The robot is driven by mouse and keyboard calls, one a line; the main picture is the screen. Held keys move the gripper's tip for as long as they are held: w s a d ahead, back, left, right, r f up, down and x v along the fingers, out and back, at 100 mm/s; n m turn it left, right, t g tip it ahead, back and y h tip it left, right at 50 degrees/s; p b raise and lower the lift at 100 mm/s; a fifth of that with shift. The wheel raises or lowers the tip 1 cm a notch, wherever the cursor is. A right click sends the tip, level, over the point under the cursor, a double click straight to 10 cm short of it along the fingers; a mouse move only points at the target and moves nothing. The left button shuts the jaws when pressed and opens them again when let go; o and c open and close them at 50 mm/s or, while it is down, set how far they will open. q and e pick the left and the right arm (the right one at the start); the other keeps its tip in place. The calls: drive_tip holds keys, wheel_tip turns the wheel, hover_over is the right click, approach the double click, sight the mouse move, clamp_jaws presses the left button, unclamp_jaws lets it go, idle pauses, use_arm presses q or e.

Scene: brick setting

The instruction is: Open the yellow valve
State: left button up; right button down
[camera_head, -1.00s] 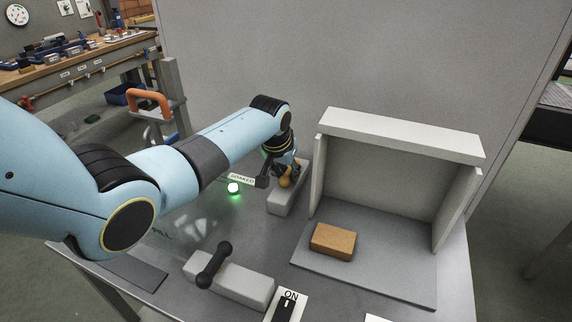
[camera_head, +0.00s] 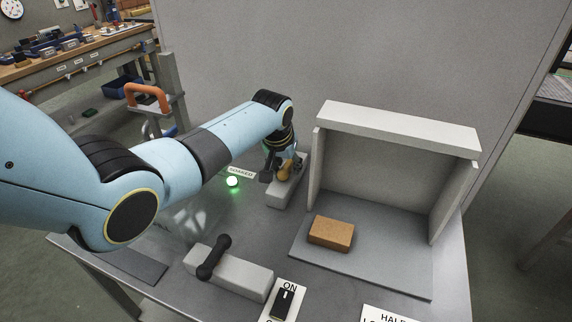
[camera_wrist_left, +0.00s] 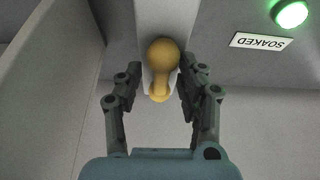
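The yellow valve (camera_head: 285,172) has a rounded handle on a light grey block (camera_head: 283,193) at the back of the table. In the left wrist view the yellow handle (camera_wrist_left: 162,57) lies between the fingers of my left gripper (camera_wrist_left: 162,82). The fingers are spread, one on each side of the handle, with small gaps visible. In the head view my left gripper (camera_head: 280,166) is at the valve and partly hides it. My right gripper is not in view.
A glowing green light (camera_head: 232,182) and a "SOAKED" label (camera_head: 241,172) are left of the valve. A black-handled valve (camera_head: 214,257) is in front. A grey open-front booth (camera_head: 398,130) with a brown brick (camera_head: 331,233) stands right. An ON switch (camera_head: 284,301) is at the front.

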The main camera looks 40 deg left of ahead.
use_arm(q)
drive_tip(key=v, duration=1.2)
drive_tip(key=shift+f, duration=0.1)
